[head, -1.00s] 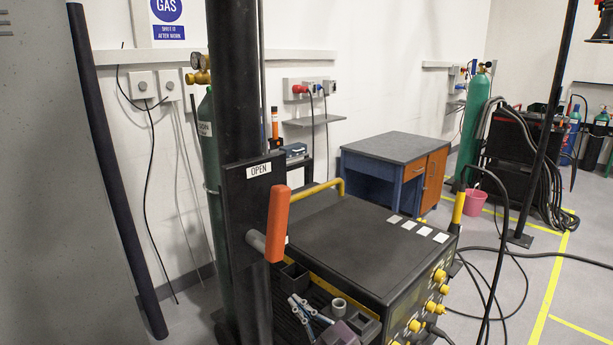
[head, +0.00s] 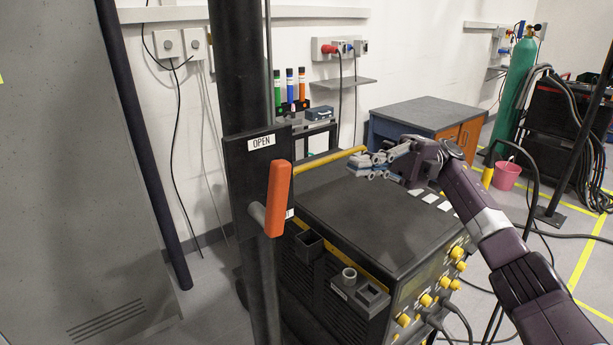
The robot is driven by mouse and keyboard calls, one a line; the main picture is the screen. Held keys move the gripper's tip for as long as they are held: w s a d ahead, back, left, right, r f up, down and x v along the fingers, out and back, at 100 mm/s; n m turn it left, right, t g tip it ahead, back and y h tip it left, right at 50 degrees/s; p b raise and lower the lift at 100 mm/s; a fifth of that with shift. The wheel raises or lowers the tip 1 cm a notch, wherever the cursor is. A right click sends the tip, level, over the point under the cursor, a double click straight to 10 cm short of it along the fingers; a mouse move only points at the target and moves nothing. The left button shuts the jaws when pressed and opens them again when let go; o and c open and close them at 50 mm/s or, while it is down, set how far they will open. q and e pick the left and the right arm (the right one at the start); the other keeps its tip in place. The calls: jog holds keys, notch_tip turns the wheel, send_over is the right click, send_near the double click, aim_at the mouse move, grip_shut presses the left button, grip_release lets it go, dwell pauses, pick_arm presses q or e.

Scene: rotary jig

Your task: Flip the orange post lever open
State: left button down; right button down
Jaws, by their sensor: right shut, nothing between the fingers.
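The orange post lever (head: 277,198) is mounted on a dark plate (head: 241,172) fixed to the black post (head: 241,75). It points up, tilted slightly right, and its lower end sits on a grey pivot. A white OPEN label (head: 261,142) is on the plate above it. My right gripper (head: 366,167) is shut and empty. It appears to the right of the lever, in front of or above the black machine's top, clearly apart from the lever in the picture. My left gripper is not in view.
The black machine (head: 355,205) with yellow knobs stands right of the post. A dark pole (head: 145,150) and grey panel (head: 60,200) stand at the left. A blue and orange desk (head: 425,115) is behind. A pink bucket (head: 506,177) stands on the floor.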

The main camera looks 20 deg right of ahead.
jog(key=s+d, duration=0.1)
jog(key=p, duration=0.7)
send_near(286, 182)
jog(key=a, duration=0.5)
jog(key=shift+s+a+r+n+g+h, duration=0.3)
jog(key=shift+a+r+g+h, duration=0.15)
jog(key=shift+a, duration=0.2)
